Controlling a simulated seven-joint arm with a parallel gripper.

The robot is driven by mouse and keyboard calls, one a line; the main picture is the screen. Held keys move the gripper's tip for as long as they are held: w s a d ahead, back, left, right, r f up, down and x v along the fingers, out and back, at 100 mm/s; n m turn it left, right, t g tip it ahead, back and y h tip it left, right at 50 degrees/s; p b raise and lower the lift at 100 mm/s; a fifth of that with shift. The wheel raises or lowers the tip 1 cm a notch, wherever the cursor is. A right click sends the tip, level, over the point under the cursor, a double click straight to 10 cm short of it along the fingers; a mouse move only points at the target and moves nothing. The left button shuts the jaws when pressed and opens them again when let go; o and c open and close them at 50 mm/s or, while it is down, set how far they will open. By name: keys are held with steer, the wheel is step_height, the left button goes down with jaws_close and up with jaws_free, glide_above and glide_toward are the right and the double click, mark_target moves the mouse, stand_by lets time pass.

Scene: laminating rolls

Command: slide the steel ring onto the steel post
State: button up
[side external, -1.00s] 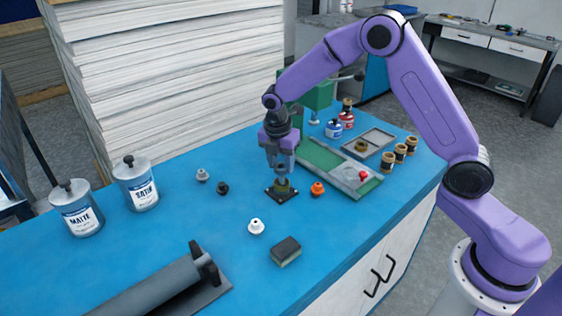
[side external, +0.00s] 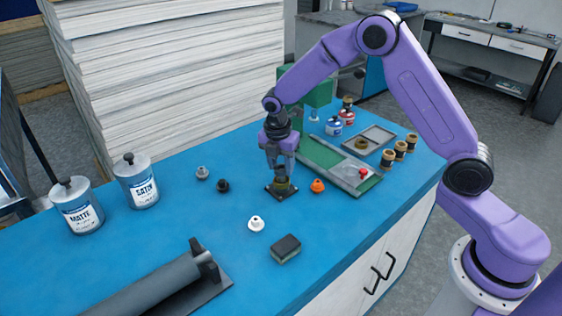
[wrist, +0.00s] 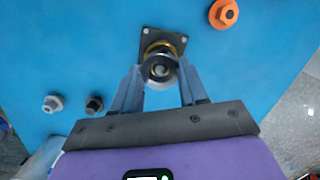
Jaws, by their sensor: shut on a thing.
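The steel ring (wrist: 148,68) is a round silvery-dark ring between my fingertips in the wrist view. My gripper (side external: 281,175) is shut on it, directly over the post's base; the gripper also shows in the wrist view (wrist: 160,84). The end of the steel post (wrist: 161,70) shows inside the ring's opening. The post stands on a dark square base plate (side external: 283,193) with a brass-coloured collar (side external: 282,186) low down. The plate also shows in the wrist view (wrist: 149,34). How far the ring is down the post is hidden by the fingers.
An orange knob (side external: 318,186) stands close right of the plate. A grey knob (side external: 202,173), a black knob (side external: 222,186) and a white knob (side external: 256,224) stand to the left and front. A dark block (side external: 286,249) lies in front. A green board (side external: 318,153) is behind right.

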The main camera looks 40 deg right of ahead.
steer(key=shift+f, duration=1.1)
stand_by(0.3)
steer(key=o, duration=1.7)
steer(key=shift+r, duration=0.1)
steer(key=shift+r, duration=4.4)
